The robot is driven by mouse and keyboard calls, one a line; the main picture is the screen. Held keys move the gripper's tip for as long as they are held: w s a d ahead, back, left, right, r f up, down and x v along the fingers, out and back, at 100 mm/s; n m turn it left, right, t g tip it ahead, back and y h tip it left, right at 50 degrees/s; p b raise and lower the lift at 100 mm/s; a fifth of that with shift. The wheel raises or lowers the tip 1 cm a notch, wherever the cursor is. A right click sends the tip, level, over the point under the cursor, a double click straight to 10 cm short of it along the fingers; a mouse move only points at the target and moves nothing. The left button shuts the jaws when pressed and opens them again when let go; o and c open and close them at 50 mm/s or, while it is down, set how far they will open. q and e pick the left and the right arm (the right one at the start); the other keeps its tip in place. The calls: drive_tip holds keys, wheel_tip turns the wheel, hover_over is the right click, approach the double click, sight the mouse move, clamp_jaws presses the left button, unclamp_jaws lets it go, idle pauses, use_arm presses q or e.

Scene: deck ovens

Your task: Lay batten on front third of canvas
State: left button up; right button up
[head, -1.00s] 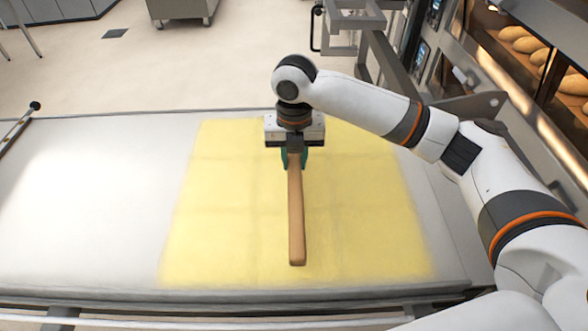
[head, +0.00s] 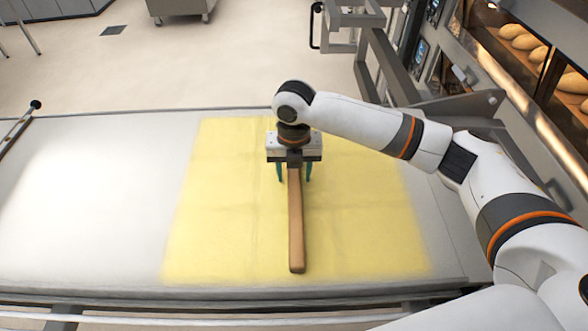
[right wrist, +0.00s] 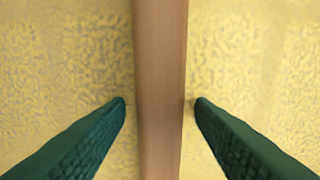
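The wooden batten (head: 296,228) lies lengthwise from front to back near the middle of the yellow canvas (head: 220,225). Its near end is close to the canvas's front edge; its far part is hidden under my right gripper. My right gripper (head: 294,176) is above the batten, its green fingers open on either side. In the right wrist view the batten (right wrist: 160,65) runs between the fingertips, with a gap on both sides. The batten appears to rest on the canvas. My left gripper is not in view.
The canvas covers the right part of a pale flat surface (head: 80,210), whose left part is clear. A dark bar with a knob (head: 22,127) is at its left edge. Deck ovens with loaves (head: 525,43) stand at the upper right. A metal frame (head: 375,70) stands behind.

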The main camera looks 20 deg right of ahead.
sight(294, 172)
drive_tip(key=shift+r, duration=0.1)
wheel_tip(294, 172, up, 12)
drive_tip(key=b, duration=0.2)
drive_tip(key=shift+b, duration=0.4)
